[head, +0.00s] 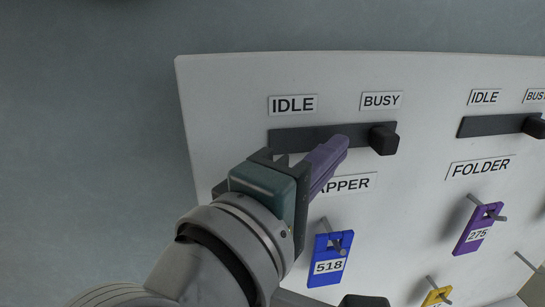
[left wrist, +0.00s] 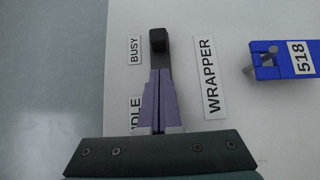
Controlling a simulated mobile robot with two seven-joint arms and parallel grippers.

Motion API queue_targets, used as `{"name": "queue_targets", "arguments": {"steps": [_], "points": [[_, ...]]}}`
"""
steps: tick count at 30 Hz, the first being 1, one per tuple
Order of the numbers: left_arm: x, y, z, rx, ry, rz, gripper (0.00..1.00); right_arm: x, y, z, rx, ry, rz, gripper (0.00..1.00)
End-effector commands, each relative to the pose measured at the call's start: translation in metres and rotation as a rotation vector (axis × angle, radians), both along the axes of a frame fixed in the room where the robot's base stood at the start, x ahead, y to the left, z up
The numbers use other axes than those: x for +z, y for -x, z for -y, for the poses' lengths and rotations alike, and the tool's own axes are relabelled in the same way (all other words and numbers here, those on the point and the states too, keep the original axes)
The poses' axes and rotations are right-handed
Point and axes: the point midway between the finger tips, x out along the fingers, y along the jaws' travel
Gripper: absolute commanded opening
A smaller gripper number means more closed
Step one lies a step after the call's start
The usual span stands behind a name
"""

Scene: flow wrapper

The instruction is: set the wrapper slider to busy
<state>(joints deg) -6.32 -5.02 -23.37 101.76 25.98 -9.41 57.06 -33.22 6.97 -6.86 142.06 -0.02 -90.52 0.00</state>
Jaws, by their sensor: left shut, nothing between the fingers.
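The wrapper slider is a black knob (head: 383,139) on a dark horizontal track (head: 300,138) on a white board. The knob sits at the right end of the track, below the BUSY label (head: 381,101). The IDLE label (head: 293,104) is above the track's left part. The WRAPPER label (head: 349,184) is partly hidden behind my left gripper (head: 340,146). The gripper's purple fingers are shut and empty, in front of the track and left of the knob. In the left wrist view the fingers (left wrist: 159,80) point along the track toward the knob (left wrist: 158,40), with a gap apparent between them.
A FOLDER slider knob (head: 535,126) is at the right end of its own track. Below hang a blue tag 518 (head: 330,258), a purple tag 275 (head: 478,229) and a yellow tag (head: 437,297) on pegs. Plain wall (head: 90,130) lies left of the board (head: 220,85).

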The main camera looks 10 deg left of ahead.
Motion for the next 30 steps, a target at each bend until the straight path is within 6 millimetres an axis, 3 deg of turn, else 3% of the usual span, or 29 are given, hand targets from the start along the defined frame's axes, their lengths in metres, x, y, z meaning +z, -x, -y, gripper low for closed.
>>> {"name": "queue_targets", "arguments": {"steps": [9,15,30], "points": [[-0.005,0.057,-0.031,0.004,-0.001,-0.002,0.0,-0.025,0.0,-0.002,-0.005,-0.009,-0.001,0.97],[-0.003,0.081,-0.043,0.004,-0.002,0.0,0.0,-0.034,0.0,-0.001,-0.003,-0.005,-0.001,0.97],[0.0,0.089,-0.047,0.002,-0.01,0.0,0.0,-0.034,0.0,0.001,0.003,0.004,0.0,0.97]]}}
